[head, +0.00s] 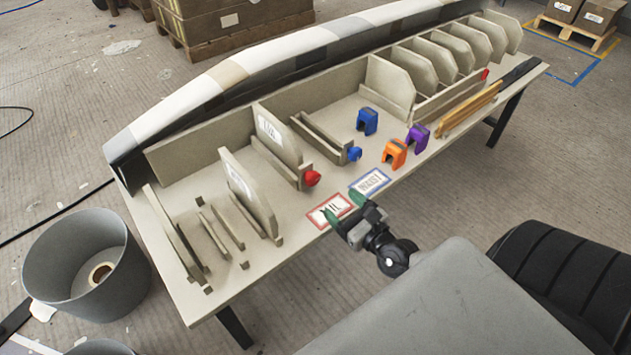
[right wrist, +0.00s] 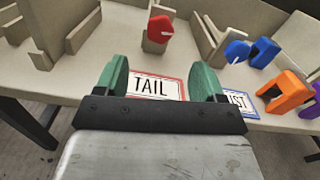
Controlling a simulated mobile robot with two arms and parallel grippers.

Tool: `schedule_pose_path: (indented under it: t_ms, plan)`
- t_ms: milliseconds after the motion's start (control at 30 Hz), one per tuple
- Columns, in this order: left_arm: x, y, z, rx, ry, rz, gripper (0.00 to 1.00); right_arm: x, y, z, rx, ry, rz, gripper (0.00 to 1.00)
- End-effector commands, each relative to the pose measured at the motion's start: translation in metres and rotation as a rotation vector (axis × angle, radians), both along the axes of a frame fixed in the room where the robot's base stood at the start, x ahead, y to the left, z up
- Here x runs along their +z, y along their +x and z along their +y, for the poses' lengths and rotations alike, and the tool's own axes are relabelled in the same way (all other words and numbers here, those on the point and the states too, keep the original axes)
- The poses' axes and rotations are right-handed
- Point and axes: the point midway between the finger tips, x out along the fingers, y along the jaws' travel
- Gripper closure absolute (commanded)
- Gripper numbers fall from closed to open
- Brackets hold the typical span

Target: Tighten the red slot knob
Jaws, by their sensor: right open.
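The red slot knob (head: 312,178) sits on the front end of a beige slot between upright boards on the bench. In the right wrist view the red knob (right wrist: 159,29) is ahead of the fingers, a little above the middle between them. My right gripper (head: 346,217) has green fingertips, is open and empty, and is over the bench's front edge near the red-bordered TAIL card (head: 330,210). It also shows in the right wrist view (right wrist: 164,85), apart from the knob. My left gripper is not in view.
A blue knob (head: 354,153) sits on the neighbouring slot. Blue (head: 367,121), orange (head: 394,153) and purple (head: 418,138) clamps stand to the right. A blue-bordered card (head: 369,182) lies near the front edge. A grey bin (head: 84,262) stands on the floor at left.

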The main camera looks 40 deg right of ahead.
Motion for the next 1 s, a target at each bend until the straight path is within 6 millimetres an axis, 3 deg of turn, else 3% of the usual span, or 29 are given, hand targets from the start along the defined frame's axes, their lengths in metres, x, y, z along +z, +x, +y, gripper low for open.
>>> schedule_pose_path:
  t_ms: [300,500,933,1000]
  plan:
    - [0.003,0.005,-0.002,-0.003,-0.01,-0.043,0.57,0.001,0.059,0.005,-0.004,0.006,-0.005,0.31]
    - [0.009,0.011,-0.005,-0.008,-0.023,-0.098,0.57,0.0,0.088,0.007,-0.004,0.007,-0.004,0.31]
    - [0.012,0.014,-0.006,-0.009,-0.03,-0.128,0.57,0.001,0.1,0.008,-0.003,0.007,-0.001,0.31]
    - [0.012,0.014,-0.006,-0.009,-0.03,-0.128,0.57,0.001,0.1,0.008,-0.003,0.007,-0.002,0.39]
